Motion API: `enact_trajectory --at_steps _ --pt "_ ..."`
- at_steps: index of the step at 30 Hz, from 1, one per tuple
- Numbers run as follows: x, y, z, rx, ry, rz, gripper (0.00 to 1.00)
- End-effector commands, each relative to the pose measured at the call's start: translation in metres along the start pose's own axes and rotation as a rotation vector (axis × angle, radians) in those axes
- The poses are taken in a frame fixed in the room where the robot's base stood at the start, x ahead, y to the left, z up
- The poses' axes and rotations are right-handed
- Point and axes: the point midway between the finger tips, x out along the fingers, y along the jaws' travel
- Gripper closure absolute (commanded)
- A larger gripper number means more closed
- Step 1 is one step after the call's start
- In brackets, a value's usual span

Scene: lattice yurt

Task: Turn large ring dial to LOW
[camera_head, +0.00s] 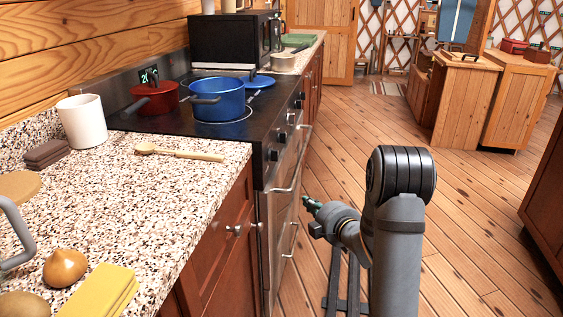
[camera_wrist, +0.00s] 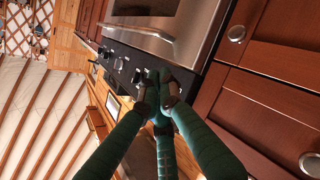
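The stove's dark front strip carries several round knobs. In the head view one knob (camera_head: 274,154) is nearest and another knob (camera_head: 282,136) is just beyond it. The wrist view also shows a knob (camera_wrist: 137,77) close to my fingertips. I cannot tell which knob is the large ring dial; no LOW mark is readable. My gripper (camera_head: 312,216) is in front of the stove, right of its front and below the knob strip in the picture. In the wrist view my green fingers (camera_wrist: 160,86) converge near the knobs; whether they touch each other or a knob is unclear.
A blue pot (camera_head: 218,101) and a red pan (camera_head: 154,100) stand on the cooktop. The oven handle (camera_head: 293,165) juts out below the knobs, near my gripper. A speckled counter (camera_head: 110,212) lies left, with a wooden spoon (camera_head: 180,152). The plank floor right is mostly clear.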

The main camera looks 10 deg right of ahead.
Motion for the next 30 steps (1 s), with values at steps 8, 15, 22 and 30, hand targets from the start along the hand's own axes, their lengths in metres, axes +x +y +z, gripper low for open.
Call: enact_trajectory --at_steps 8,15,22,30 --pt "-0.015 0.043 -0.081 -0.460 0.252 0.223 1.00" --pt "0.003 0.046 -0.087 -0.504 0.249 0.227 1.00" --pt "0.047 0.055 -0.101 -0.502 0.248 0.228 1.00" --pt "0.093 0.067 -0.102 -0.500 0.244 0.228 1.00"
